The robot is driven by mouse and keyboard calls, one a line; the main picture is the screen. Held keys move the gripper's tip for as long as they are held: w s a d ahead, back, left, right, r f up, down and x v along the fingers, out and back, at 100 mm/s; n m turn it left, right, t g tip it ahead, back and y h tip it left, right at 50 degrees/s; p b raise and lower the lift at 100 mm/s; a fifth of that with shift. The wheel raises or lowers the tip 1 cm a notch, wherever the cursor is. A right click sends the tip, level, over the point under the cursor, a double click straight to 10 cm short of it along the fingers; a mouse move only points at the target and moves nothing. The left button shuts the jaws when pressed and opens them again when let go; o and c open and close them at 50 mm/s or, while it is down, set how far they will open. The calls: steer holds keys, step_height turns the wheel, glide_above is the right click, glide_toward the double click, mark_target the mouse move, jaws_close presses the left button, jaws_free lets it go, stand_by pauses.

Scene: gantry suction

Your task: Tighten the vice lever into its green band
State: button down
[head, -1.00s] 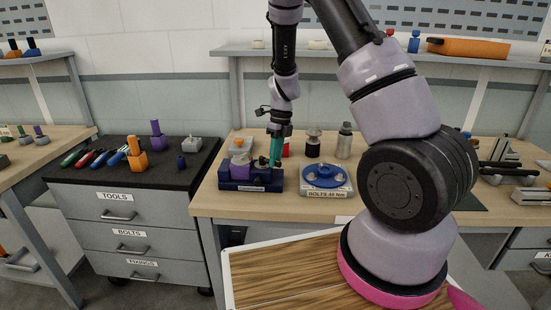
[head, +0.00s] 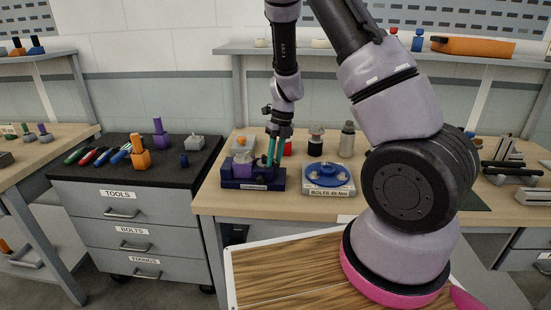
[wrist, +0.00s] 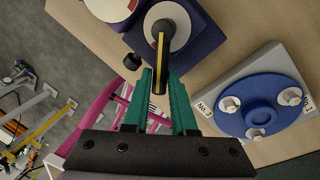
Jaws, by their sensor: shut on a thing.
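The dark blue vice (head: 236,183) sits at the left end of the wooden workbench, a purple block in its jaws. In the wrist view the vice (wrist: 205,38) is at the top, with a round grey hub. A black lever with a yellow stripe (wrist: 161,62) runs from the hub down between my green fingers. My gripper (wrist: 161,88) is shut on the lever's end; it shows in the head view (head: 274,150) over the vice's right side. A white dial with a red part (wrist: 112,6) is cut off at the top. I see no green band.
A blue disc fixture with bolts (head: 326,175) stands close on the vice's right. Bottles (head: 346,140) stand behind it. A tool cabinet (head: 120,210) with loose tools on top is to the left.

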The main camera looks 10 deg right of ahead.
steer(key=c, duration=0.7)
jaws_free()
steer(key=shift+c, duration=0.2)
step_height(320, 180, up, 11)
steer(key=d, duration=0.2)
steer(key=shift+w+f, duration=0.2)
steer(key=shift+w, duration=0.15)
